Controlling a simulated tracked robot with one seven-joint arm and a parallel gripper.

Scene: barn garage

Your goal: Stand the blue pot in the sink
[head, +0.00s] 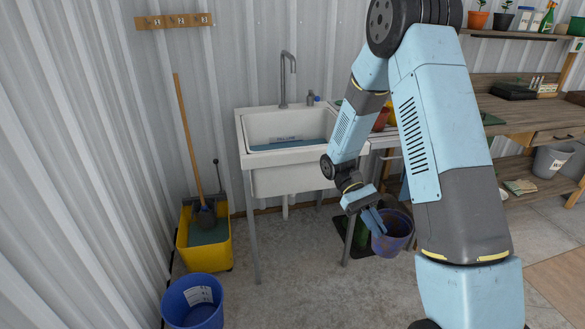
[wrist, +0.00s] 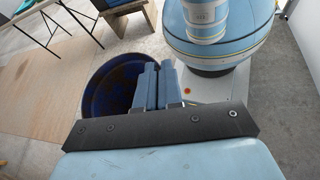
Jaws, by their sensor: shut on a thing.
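The blue pot (head: 391,236) hangs from my gripper (head: 374,219) in the head view, below and to the right of the sink. In the wrist view the pot (wrist: 101,92) shows its dark blue inside, and my gripper (wrist: 158,82) has its two fingers close together on the pot's near right wall. The jaws are shut on the pot. The white sink (head: 262,125) stands on legs against the corrugated wall, with a tall tap at its back. Bluish water or a blue surface shows in its basin. My arm hides part of the sink's right side.
A yellow mop bucket (head: 206,250) with a mop stands left of the sink, and a blue bucket (head: 193,302) is in front of it. A workbench (head: 528,113) with a shelf of pots stands at the right. A grey bucket (head: 550,161) is on its lower shelf.

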